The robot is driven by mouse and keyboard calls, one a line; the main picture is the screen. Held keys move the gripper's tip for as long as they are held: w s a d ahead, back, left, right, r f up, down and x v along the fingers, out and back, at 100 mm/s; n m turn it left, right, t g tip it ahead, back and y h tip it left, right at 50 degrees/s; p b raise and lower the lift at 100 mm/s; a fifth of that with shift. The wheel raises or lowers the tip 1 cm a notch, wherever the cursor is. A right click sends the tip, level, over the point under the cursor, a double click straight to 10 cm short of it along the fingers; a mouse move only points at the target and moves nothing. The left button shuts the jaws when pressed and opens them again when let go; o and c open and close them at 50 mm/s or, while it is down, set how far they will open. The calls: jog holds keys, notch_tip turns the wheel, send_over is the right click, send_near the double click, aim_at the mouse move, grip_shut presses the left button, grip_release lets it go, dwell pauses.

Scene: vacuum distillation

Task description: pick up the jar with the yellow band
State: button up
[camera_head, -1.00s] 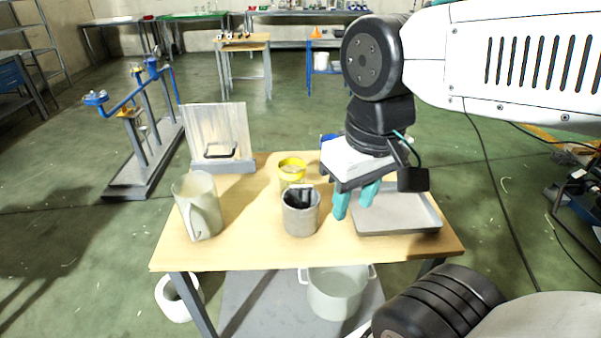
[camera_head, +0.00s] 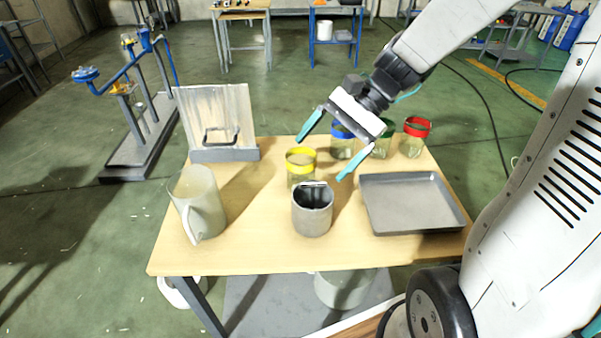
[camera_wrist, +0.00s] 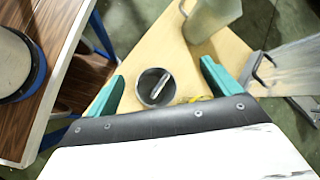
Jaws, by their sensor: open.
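The jar with the yellow band (camera_head: 301,168) stands upright on the wooden table, behind a grey cup (camera_head: 312,212). It is clear glass with a yellow ring around its top. My gripper (camera_head: 322,152) is above the table, just right of the yellow-banded jar, with its two teal fingers spread wide and nothing between them. In the wrist view, the fingers (camera_wrist: 160,85) frame the grey cup below, and only a sliver of the yellow band (camera_wrist: 198,99) shows, the rest hidden by the gripper body.
Jars with blue (camera_head: 342,140), green (camera_head: 378,145) and red (camera_head: 416,135) bands stand at the back right. A grey tray (camera_head: 412,228) lies at right. A pitcher (camera_head: 199,204) and an upright panel (camera_head: 217,116) with a handle stand at left.

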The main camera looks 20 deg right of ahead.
jog(key=w+d+f+m+t+y, duration=0.2)
jog(key=w+d+f+m+y, duration=0.15)
jog(key=w+m, duration=0.2)
jog(key=m+t, duration=0.3)
jog(key=m, duration=0.3)
send_near(287, 161)
jog(key=shift+n, duration=0.25)
jog(key=x, duration=0.6)
jog(key=shift+w+f, duration=0.3)
jog(key=shift+f, duration=0.1)
jog(key=c, duration=1.4)
